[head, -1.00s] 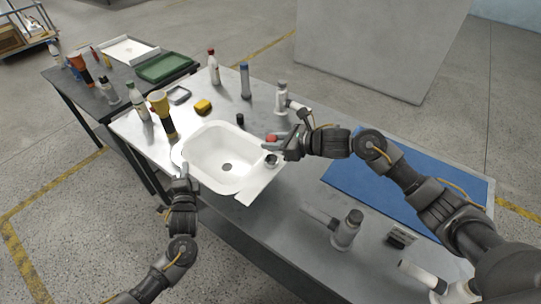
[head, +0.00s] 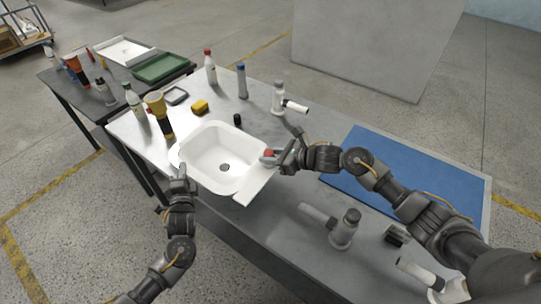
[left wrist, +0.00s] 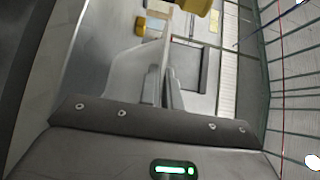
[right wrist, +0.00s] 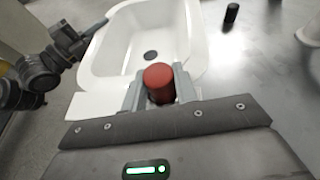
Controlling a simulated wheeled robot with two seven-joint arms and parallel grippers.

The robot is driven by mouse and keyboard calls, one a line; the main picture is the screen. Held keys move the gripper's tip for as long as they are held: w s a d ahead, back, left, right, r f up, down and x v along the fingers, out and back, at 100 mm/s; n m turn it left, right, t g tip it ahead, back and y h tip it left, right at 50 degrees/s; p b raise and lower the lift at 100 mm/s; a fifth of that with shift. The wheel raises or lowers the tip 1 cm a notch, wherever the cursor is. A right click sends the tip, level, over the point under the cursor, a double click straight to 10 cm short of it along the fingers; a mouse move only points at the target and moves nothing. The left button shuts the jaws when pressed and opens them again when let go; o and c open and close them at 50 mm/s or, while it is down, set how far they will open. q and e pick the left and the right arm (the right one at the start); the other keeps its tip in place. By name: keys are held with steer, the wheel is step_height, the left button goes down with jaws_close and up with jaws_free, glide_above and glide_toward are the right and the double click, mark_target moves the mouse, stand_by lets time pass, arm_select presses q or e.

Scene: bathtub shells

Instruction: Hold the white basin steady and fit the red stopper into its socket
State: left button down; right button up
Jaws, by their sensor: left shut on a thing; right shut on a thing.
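The white basin (head: 246,187) lies on the grey table, with a dark drain hole in its bowl; it also shows in the right wrist view (right wrist: 112,45). My left gripper (head: 182,170) is shut on the basin's near left rim; its fingers close together in the left wrist view (left wrist: 168,88). My right gripper (head: 271,157) is shut on the red stopper (right wrist: 158,80), which stands between its fingers over the basin's flat right deck. The socket is hidden under the stopper and fingers. I cannot tell whether the stopper is seated or just above it.
A small black cylinder (head: 237,120), a yellow block (head: 200,107) and several bottles stand behind the basin. A blue mat (head: 400,175) covers the right side.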

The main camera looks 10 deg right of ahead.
steer(key=o, duration=0.9)
steer(key=shift+f, duration=0.2)
steer(key=shift+o, duration=0.3)
steer(key=shift+r, duration=0.15)
steer(key=v, duration=1.2)
arm_select(q)
steer(key=c, duration=1.5)
jaws_free()
arm_select(e)
steer(key=shift+w, duration=0.1)
